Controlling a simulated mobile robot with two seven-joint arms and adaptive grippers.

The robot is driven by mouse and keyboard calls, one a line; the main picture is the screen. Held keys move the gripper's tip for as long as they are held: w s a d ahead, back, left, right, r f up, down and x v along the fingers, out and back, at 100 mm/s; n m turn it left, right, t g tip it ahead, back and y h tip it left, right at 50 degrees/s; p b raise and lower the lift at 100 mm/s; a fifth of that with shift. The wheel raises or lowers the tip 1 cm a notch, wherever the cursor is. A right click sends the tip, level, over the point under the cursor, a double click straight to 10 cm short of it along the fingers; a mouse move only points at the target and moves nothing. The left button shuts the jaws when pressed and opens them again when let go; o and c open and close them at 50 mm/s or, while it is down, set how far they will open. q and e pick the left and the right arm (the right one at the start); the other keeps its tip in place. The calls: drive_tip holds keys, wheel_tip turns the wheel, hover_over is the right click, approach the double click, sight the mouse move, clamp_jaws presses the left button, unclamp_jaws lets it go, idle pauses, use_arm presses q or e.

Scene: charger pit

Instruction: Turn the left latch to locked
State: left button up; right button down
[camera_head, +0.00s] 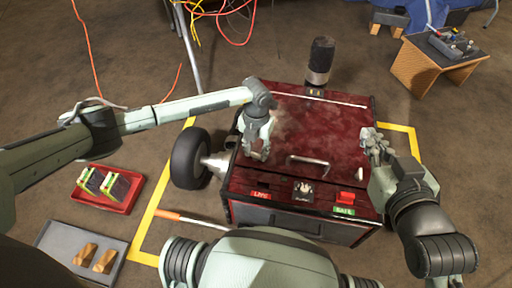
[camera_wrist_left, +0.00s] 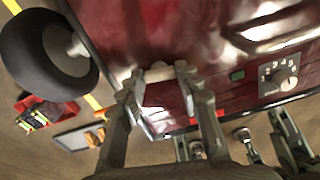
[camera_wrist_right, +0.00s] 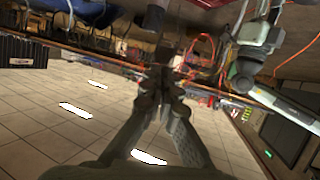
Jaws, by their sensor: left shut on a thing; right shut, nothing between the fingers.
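The dark red charger box (camera_head: 325,125) stands in the middle of the head view. My left gripper (camera_head: 262,152) is over the left part of its top. In the left wrist view my left gripper (camera_wrist_left: 158,80) is shut on the left latch (camera_wrist_left: 158,70), a small pale piece at the box's edge. The fingers hide most of the latch, and its exact angle cannot be told. My right gripper (camera_head: 374,146) is shut and empty at the box's right edge. It also shows in the right wrist view (camera_wrist_right: 160,82), with nothing between the fingers.
A metal handle (camera_head: 308,163), a dial (camera_head: 303,191) and a red switch (camera_head: 346,198) are on the box. A wheel (camera_head: 188,158) stands at its left. A red tray (camera_head: 108,190) and a grey tray (camera_head: 82,248) lie on the floor; a wooden stand (camera_head: 438,62) is at the back right.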

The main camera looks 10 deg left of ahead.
use_arm(q)
drive_tip(key=shift+n+p, duration=0.4)
drive_tip(key=shift+n, duration=0.6)
use_arm(e)
drive_tip(key=s+d+f+g+h, duration=0.1)
drive_tip(key=s+d+f+g, duration=0.1)
drive_tip(key=d+f, duration=0.1)
drive_tip(key=shift+d+f+g+h, duration=0.25)
drive_tip(key=shift+f+g+h, duration=0.05)
drive_tip(key=shift+f, duration=0.4)
use_arm(q)
drive_tip(key=o, duration=1.2)
drive_tip(key=shift+c, duration=0.2)
drive_tip(key=shift+r, duration=0.1)
wheel_tip(320, 180, up, 12)
drive_tip(key=shift+w, duration=0.2)
drive_tip(key=shift+s, duration=0.1)
use_arm(e)
drive_tip(key=shift+s, duration=0.15)
